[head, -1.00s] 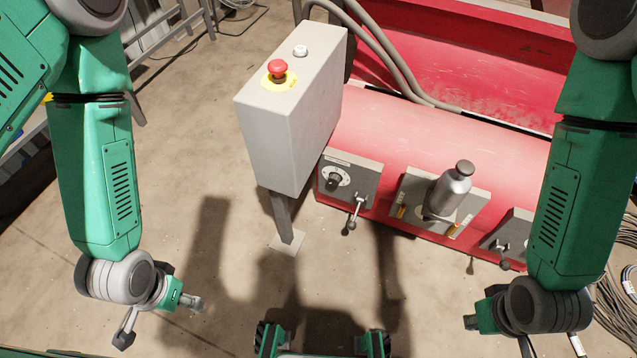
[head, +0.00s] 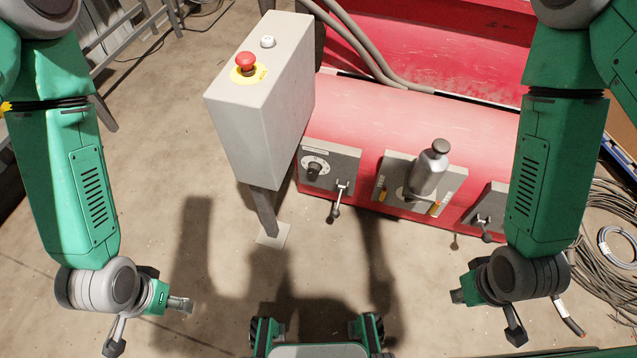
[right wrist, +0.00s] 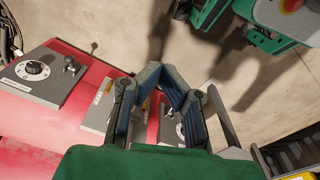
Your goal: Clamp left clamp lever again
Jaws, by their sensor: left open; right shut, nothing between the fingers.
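The left clamp lever (head: 339,199) is a small metal handle with a dark knob, hanging down in front of the left grey panel (head: 343,165) on the red machine. A black dial (head: 314,169) sits beside it. My left gripper (head: 150,322) is open and empty above the floor, well to the left of the lever and apart from it. My right gripper (head: 462,295) is shut and empty, below and right of the lever in the head view. Its closed fingers show in the right wrist view (right wrist: 178,85), in front of the machine's panels, hiding parts of them.
A grey control box (head: 262,110) with a red button (head: 247,62) stands on a post left of the lever. A metal bottle (head: 429,170) stands at the middle panel. A right lever (head: 485,228) is partly beside my right arm. Cables (head: 610,225) lie at the right.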

